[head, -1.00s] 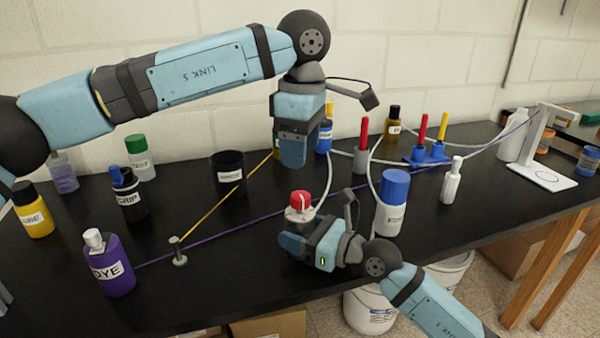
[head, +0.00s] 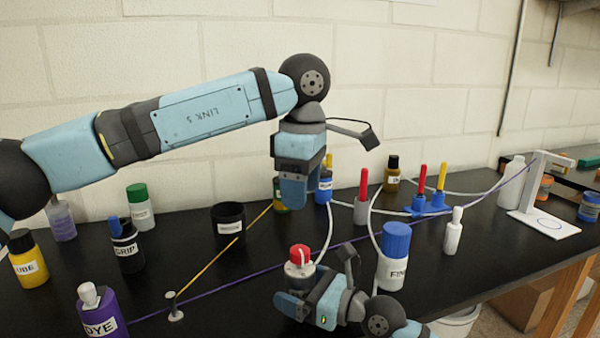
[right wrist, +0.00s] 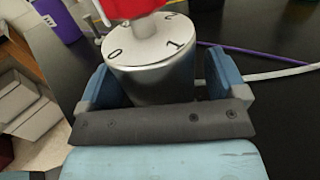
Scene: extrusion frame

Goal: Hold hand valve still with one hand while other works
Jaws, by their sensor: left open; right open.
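The hand valve (head: 300,268) is a silver cylinder with a red handle, standing on the black bench in the lower middle of the head view. In the right wrist view the valve (right wrist: 150,78) shows 0 and 1 marks on its top, and the handle's upper part is cut off. My right gripper (head: 290,302) is low at the valve and open. Its two blue fingers (right wrist: 158,82) stand on either side of the silver body, with a visible gap at the right finger. My left gripper (head: 293,203) is open, pointing down above and behind the valve, apart from it.
A yellow cord (head: 205,263) and a purple cord (head: 225,282) run low across the bench to a metal post (head: 174,305). A blue-capped bottle (head: 394,258) stands right of the valve, a black cup (head: 228,220) behind left.

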